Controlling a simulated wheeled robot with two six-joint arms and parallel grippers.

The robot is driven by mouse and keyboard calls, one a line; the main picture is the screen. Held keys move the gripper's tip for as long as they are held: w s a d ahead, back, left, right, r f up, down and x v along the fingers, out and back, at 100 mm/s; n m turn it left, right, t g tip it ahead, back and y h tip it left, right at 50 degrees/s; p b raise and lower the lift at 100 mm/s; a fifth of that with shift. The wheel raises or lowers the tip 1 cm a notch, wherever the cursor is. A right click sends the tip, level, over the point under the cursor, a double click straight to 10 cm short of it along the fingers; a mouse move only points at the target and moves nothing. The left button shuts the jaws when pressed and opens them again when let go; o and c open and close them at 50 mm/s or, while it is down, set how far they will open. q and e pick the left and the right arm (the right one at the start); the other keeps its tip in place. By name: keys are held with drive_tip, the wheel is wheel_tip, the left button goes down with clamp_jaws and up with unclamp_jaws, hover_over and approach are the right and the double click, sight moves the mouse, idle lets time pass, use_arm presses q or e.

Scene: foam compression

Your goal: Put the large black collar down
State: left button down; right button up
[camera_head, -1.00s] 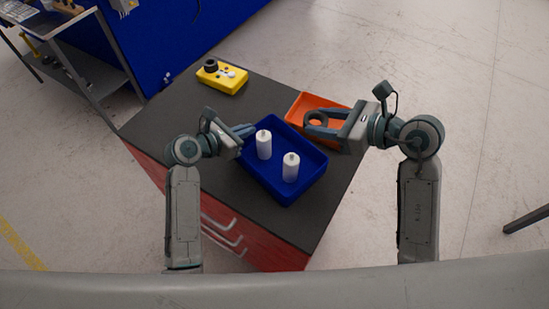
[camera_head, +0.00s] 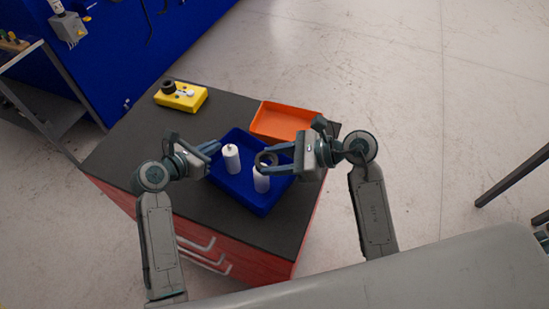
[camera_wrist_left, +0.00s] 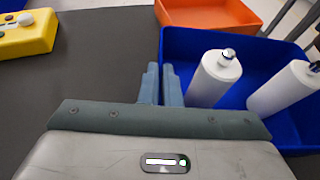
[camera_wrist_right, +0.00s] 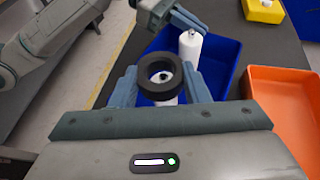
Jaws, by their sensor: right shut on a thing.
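The large black collar (camera_head: 268,158) is a thick ring held between the fingers of my right gripper (camera_head: 264,163). In the right wrist view the collar (camera_wrist_right: 162,85) lies roughly flat between both fingers. A second white cylinder (camera_head: 231,158) stands upright, bare, in the blue tray (camera_head: 262,208). My left gripper (camera_head: 216,148) is empty, its fingers together beside that cylinder, near the tray's left edge.
An orange tray (camera_head: 285,122) lies behind the blue tray. A yellow block (camera_head: 183,101) with a black ring and small white parts sits at the far left of the dark tabletop (camera_head: 130,150). The tabletop between the yellow block and blue tray is clear.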

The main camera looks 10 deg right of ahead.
drive_tip(key=shift+f, duration=0.25)
drive_tip(key=shift+f, duration=0.35)
drive_tip(key=o, duration=1)
drive_tip(key=shift+d+r, duration=0.2)
drive_tip(key=shift+r, duration=0.5)
drive_tip(key=shift+v, duration=5.8)
drive_tip(key=shift+s, duration=0.1)
